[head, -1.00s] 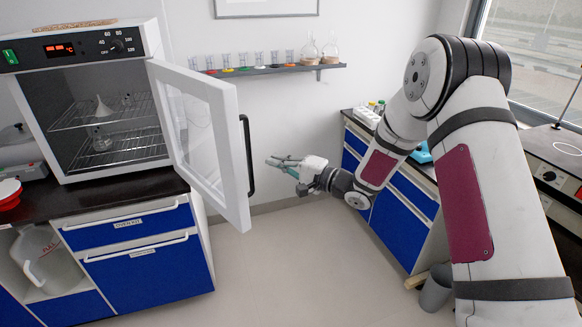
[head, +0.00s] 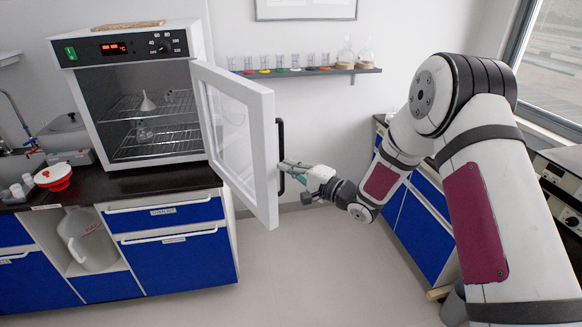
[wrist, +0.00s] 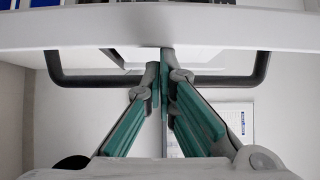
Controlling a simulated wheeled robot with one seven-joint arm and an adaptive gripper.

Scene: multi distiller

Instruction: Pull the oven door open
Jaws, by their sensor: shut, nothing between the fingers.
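The white oven (head: 82,75) stands on the counter at the left in the head view. Its glass-paned door (head: 264,150) stands open, swung out towards the right. The black bar handle (head: 280,135) runs upright on the door's outer side. My gripper (head: 287,165) is at the handle's lower half, its fingers overlapping the bar in the picture. In the wrist view the door (wrist: 240,33) crosses the top, and the handle (wrist: 230,80) spans below it. The gripper's green-padded fingers (wrist: 165,62) are shut at the tips and cross the bar. I cannot tell whether they touch it.
The dark counter (head: 110,186) with blue drawers (head: 175,255) lies below the oven. A wall shelf (head: 300,72) with glassware is behind the door. Another blue cabinet (head: 428,232) stands beyond my arm. The floor (head: 310,275) between is clear.

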